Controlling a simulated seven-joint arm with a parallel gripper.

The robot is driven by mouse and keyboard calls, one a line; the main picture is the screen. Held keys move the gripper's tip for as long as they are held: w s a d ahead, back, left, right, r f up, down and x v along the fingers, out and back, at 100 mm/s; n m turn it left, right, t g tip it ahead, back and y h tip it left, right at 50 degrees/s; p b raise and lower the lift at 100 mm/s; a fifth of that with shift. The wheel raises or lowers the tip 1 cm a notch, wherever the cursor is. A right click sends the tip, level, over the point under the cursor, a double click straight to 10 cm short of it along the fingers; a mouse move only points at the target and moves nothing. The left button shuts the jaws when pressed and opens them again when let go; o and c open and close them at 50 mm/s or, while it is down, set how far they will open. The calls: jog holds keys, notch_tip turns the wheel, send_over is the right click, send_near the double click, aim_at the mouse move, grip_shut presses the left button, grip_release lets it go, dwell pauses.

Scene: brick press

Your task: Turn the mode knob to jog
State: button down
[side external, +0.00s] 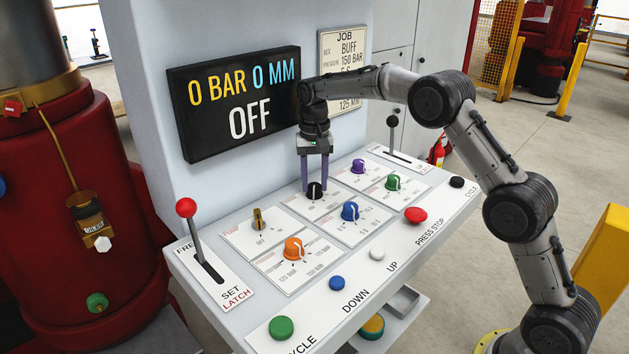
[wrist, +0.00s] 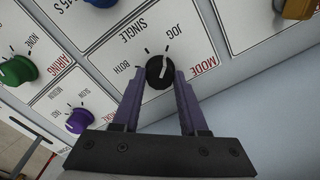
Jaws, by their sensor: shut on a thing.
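The mode knob (wrist: 160,72) is round and black with a white mark. In the wrist view its label plate reads MODE, with BOTH, SINGLE and JOG printed around it. In the side external view the knob (side external: 315,191) sits at the back of the sloped panel, below the display. My gripper (side external: 316,184) points down over it, with its purple fingers on either side of the knob. In the wrist view my gripper (wrist: 161,82) is shut on the knob.
The display (side external: 240,105) reads 0 BAR, 0 MM and OFF. A purple knob (side external: 358,166), a blue knob (side external: 350,211) and an orange knob (side external: 293,248) are close by. A red-balled lever (side external: 186,208) stands at the left, a black-balled lever (side external: 392,123) at the right.

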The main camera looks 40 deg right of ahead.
aim_at(314, 185)
jog(key=shift+c, duration=2.2)
grip_release()
notch_tip(314, 185, up, 14)
